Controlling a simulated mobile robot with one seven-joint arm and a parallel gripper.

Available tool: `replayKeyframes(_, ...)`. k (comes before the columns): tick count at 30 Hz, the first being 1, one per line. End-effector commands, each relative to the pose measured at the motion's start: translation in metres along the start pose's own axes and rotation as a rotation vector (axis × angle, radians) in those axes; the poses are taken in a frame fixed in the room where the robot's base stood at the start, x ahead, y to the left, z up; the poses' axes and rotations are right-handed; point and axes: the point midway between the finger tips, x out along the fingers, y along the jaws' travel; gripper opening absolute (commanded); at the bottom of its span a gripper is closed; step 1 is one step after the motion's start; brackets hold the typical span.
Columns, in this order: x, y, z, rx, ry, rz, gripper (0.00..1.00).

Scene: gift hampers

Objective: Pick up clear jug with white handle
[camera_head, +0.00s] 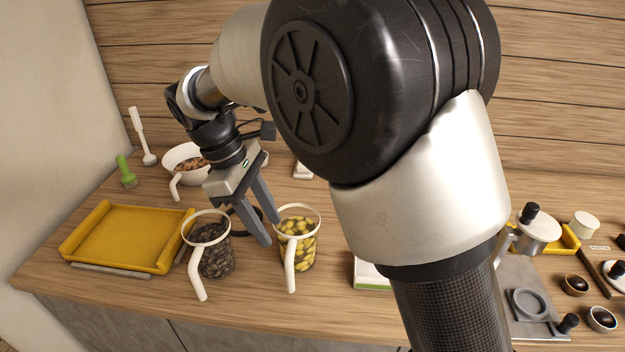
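Two clear jugs with white handles stand side by side on the wooden counter. The left jug (214,262) holds dark pieces, and its handle points to the front. The right jug (303,252) holds yellow and dark pieces, with its handle also to the front. My gripper (268,230) points down between the two jugs, close to the right jug's left side. Its two grey fingers are apart with nothing seen between them. I cannot tell whether a finger touches a jug. A dark round item behind the fingers is partly hidden.
A yellow tray (122,238) lies at the left. Behind are a white bowl with a handle (180,153), a green-topped item (125,172) and a white long-handled tool (140,135). Small bowls and a metal pot (540,228) stand at the right. My arm hides the middle.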

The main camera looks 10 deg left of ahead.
Motion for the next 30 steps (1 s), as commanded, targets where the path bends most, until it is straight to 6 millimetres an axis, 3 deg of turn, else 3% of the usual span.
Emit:
replayKeyframes(3,0.004,-0.007,-0.024,-0.087,-0.043,0.001,0.37)
replayKeyframes(7,0.010,-0.010,-0.033,-0.122,-0.063,0.001,0.37)
replayKeyframes(11,0.028,-0.010,-0.032,-0.126,-0.066,-0.001,0.37)
replayKeyframes(24,0.116,-0.009,-0.026,-0.124,-0.065,-0.001,0.37)
replayKeyframes(30,0.130,-0.009,-0.025,-0.123,-0.062,0.001,0.37)
